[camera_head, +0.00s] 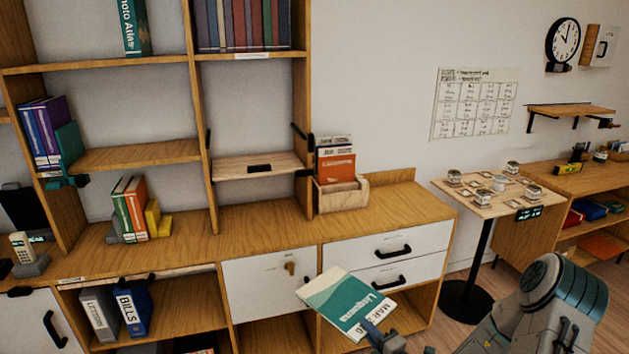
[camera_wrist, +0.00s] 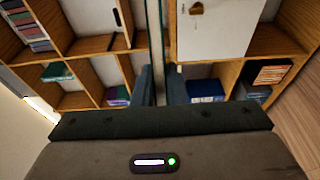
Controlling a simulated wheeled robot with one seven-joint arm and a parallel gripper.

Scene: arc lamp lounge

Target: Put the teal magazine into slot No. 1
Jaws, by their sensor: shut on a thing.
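The teal magazine (camera_head: 338,302) has a white lower band reading "MAR" and a pale top edge. It is held tilted in front of the lower cabinet in the head view. My gripper (camera_head: 376,335) is shut on its lower right corner. In the wrist view the magazine shows edge-on as a thin upright strip (camera_wrist: 155,35) between the fingers of my gripper (camera_wrist: 160,88). A wooden magazine holder (camera_head: 346,198) stands on the counter, up and behind the held magazine. It holds an orange magazine (camera_head: 337,168) and others behind it. I cannot read any slot number.
White drawers (camera_head: 385,250) with black handles lie below the holder. A white cabinet door (camera_head: 262,285) is left of them. A small round-based table (camera_head: 485,208) with several cups stands to the right. The counter (camera_head: 265,217) left of the holder is clear.

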